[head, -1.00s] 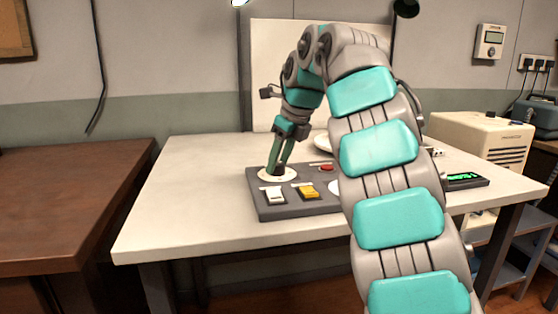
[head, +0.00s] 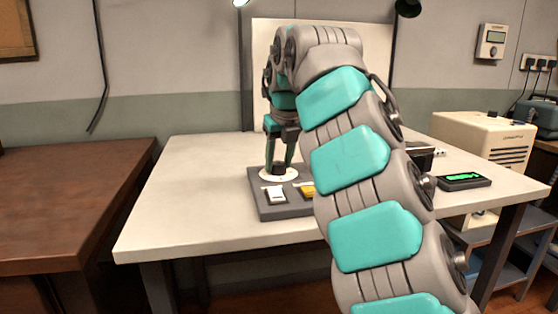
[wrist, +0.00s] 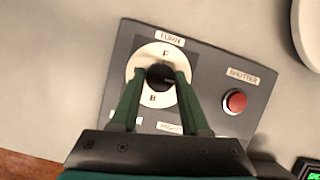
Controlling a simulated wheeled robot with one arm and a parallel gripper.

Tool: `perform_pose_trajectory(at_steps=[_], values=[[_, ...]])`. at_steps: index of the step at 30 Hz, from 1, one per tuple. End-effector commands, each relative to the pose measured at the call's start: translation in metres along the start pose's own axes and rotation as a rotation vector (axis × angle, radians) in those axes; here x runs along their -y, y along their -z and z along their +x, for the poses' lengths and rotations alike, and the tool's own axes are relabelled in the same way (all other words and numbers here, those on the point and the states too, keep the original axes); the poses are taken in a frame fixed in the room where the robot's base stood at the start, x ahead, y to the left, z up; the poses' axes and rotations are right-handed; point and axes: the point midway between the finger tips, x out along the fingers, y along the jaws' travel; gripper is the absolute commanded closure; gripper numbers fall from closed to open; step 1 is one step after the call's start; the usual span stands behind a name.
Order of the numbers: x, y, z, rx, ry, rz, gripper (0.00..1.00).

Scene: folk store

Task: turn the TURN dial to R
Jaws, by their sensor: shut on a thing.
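The TURN dial (wrist: 152,52) is a white disc with a dark knob (wrist: 159,77) at its centre, on a grey panel (wrist: 215,70). F and B show at its top and bottom; the sides lie behind my fingers, and no R can be read. My gripper (wrist: 159,82) has a green finger on each side of the knob and is shut on it. The knob's pointing direction is not clear. In the head view, my gripper (head: 279,165) reaches down to the dial (head: 279,178) at the panel's back left.
A red SHUTTER button (wrist: 235,102) sits right of the dial. My arm hides the panel's right part. A small green-lit display (head: 463,181) lies farther right on the white table (head: 180,200).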

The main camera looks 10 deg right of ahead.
Motion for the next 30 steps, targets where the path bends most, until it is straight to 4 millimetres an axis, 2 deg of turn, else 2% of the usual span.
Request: perform_pose_trajectory(at_steps=[8, 9, 16, 25, 30], values=[[0.000, 0.001, 0.000, -0.002, 0.000, 0.000, 1.00], [0.000, 0.001, 0.000, -0.002, 0.000, -0.001, 0.51], [0.000, 0.000, 0.000, -0.001, 0.000, -0.001, 0.25], [-0.001, 0.001, -0.001, 0.000, 0.000, -0.002, 0.24], [-0.011, 0.005, -0.014, 0.002, -0.001, -0.003, 0.24]])
